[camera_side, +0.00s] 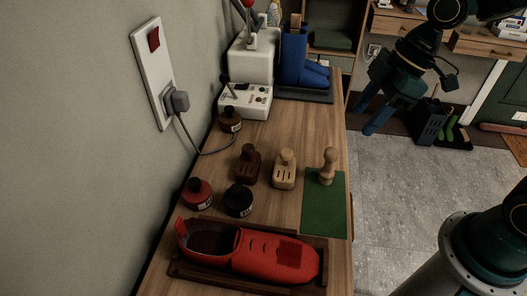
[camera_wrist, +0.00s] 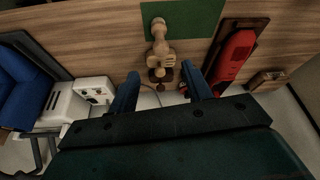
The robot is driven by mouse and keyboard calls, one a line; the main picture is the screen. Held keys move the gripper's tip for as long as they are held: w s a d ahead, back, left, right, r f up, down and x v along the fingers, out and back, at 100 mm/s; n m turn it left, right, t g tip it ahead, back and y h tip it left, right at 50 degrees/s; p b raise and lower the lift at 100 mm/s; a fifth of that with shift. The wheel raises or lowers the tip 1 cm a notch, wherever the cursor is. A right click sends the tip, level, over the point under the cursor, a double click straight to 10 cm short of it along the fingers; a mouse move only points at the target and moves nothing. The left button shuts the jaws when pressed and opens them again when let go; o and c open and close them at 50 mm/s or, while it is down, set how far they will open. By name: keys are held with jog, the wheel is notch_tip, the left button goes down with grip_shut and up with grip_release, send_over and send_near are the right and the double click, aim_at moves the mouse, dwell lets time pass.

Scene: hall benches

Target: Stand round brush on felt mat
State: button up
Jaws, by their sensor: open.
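The round brush (camera_side: 327,167) is a pale wooden piece with a round knob. It stands upright on the far end of the green felt mat (camera_side: 325,215). In the wrist view the brush (camera_wrist: 158,26) appears near the left edge of the mat (camera_wrist: 200,17). Its bristles cannot be made out. My gripper (camera_side: 371,108) is open and empty, apart from the brush, up and to the right of it in the side view. In the wrist view its two blue fingers (camera_wrist: 162,80) are spread wide.
A pale slotted wooden block (camera_side: 285,172) and a dark one (camera_side: 249,167) stand left of the mat. Several small pots, including a black one (camera_side: 238,200), sit nearer the wall. A red shoe (camera_side: 270,252) lies in front. Blue boots (camera_side: 296,62) and a white machine (camera_side: 252,60) stand behind.

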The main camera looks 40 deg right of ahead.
jog(key=s+d+r+m+t+h, duration=0.1)
jog(key=s+d+r+m, duration=0.2)
jog(key=s+m, duration=0.2)
jog(key=s+d+r+m+t+h, duration=0.2)
jog(key=s+d+r+m, duration=0.1)
jog(key=s+m, duration=0.3)
jog(key=shift+s+d+r+h, duration=0.3)
jog(key=shift+s+r, duration=0.05)
jog(key=shift+s, duration=0.2)
